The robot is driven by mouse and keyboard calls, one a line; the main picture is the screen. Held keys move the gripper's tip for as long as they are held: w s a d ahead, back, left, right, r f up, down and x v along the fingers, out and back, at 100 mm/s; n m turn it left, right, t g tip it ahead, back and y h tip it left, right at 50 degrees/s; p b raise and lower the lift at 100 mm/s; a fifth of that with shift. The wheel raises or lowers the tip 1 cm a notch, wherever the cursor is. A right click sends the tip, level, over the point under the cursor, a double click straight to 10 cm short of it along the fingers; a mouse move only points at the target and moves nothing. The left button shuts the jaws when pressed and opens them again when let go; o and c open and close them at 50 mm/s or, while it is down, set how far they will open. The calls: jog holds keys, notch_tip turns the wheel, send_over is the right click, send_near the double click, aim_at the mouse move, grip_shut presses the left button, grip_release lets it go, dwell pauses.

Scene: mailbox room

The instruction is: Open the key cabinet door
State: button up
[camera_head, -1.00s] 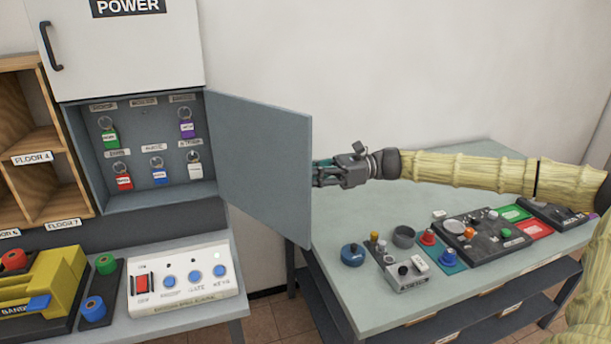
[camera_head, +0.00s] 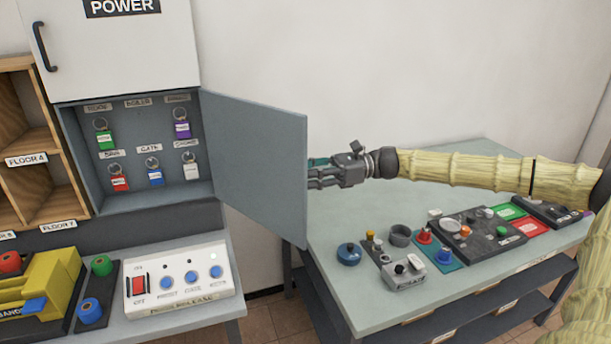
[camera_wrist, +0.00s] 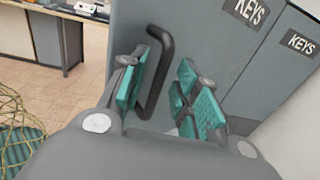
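The key cabinet (camera_head: 68,150) stands with its grey door (camera_head: 255,165) swung wide open to the right. Several keys with coloured tags hang inside it. My gripper (camera_head: 318,172) is at the outer face of the door, near its free edge, with the fingertips partly hidden behind the door. In the wrist view the door's dark handle (camera_wrist: 158,70) stands between the teal finger pads of my gripper (camera_wrist: 165,95). The fingers are apart, with a clear gap between the handle and the right pads.
A white POWER cabinet (camera_head: 120,50) sits above. A switch box (camera_head: 178,285) and a yellow holder (camera_head: 50,290) lie on the counter below. A table (camera_head: 350,295) under my arm carries several knobs and panels. The wall behind is bare.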

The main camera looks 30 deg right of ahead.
jog(key=s+d, duration=0.2)
jog(key=d, duration=0.9)
jog(key=shift+d, duration=0.35)
jog(key=shift+s+a+f, duration=0.1)
jog(key=shift+a, duration=0.1)
